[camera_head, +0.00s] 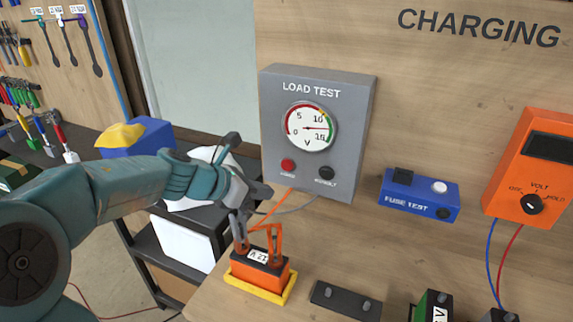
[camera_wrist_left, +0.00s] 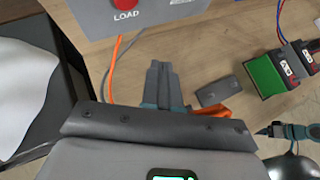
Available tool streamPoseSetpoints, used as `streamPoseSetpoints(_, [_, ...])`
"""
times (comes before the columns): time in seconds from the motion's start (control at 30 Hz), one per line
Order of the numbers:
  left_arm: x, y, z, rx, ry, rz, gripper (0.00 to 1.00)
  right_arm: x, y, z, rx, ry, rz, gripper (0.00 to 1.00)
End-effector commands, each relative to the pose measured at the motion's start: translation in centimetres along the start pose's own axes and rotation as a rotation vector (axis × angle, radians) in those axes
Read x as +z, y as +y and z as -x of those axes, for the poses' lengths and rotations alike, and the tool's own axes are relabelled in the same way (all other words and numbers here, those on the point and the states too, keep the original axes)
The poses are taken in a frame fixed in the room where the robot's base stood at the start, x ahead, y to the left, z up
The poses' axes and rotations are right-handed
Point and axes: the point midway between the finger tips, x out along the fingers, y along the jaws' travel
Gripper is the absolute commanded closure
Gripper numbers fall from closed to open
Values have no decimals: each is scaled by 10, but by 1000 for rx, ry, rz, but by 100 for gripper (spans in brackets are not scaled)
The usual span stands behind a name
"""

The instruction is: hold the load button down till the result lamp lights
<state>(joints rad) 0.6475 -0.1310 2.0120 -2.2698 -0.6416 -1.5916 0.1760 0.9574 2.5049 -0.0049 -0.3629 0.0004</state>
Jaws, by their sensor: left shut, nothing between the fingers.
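The grey load test box (camera_head: 348,140) is fixed to the wooden wall. My right gripper is not clearly seen in the head view.
An orange battery (camera_head: 258,270) with clips sits in a yellow tray (camera_head: 240,284) just below my left gripper. Orange and grey leads run up to the box. A blue fuse tester (camera_head: 419,196) and orange voltmeter (camera_head: 535,165) are to the right. A dark block (camera_head: 345,300) lies on the bench.

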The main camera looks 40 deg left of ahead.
Motion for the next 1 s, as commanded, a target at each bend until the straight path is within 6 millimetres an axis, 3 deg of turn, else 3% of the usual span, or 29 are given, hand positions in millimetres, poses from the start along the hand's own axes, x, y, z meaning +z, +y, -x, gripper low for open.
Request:
streamPoseSetpoints(0.47, [34,30,-45,-2,1,0,100,0,-8,22,0,0,0,7])
streamPoseSetpoints(1.0, [36,34,-51,-1,0,0,100,0,-8,23,0,0,0,7])
